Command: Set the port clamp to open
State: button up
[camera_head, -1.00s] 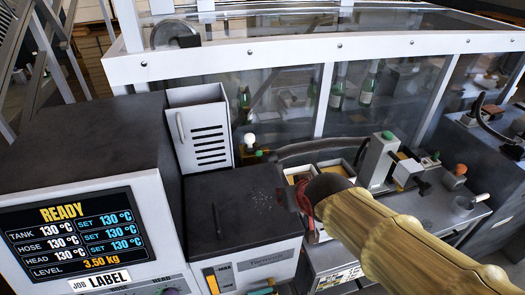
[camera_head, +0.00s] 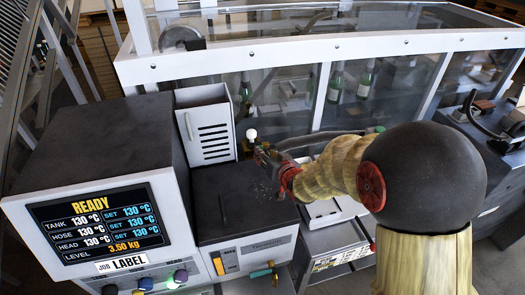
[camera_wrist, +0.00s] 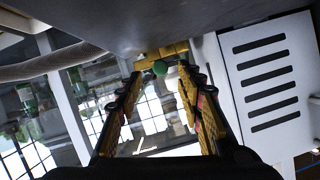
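A brass fitting with a white round knob (camera_head: 251,134) stands at the back edge of the dark tank top, beside the slotted white lid; I cannot tell for sure that it is the port clamp. In the wrist view a brass bar (camera_wrist: 166,51) with a green ball (camera_wrist: 160,67) and a pale part below it lies just beyond my fingertips. My gripper (camera_head: 262,153) is over the back of the tank, close to this fitting, and partly hides it in the head view. In the wrist view my gripper (camera_wrist: 160,75) has its two fingers apart, with nothing clearly held between them.
The slotted white lid (camera_head: 206,132) stands upright left of my gripper. The control unit with a READY screen (camera_head: 98,230) is at the left. A glazed white-framed machine (camera_head: 330,57) runs behind, with green bottles inside. A dark hose (camera_head: 320,138) passes right of the fitting.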

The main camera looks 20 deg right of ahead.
jog(key=shift+x, duration=2.1)
jog(key=c, duration=0.3)
grip_shut()
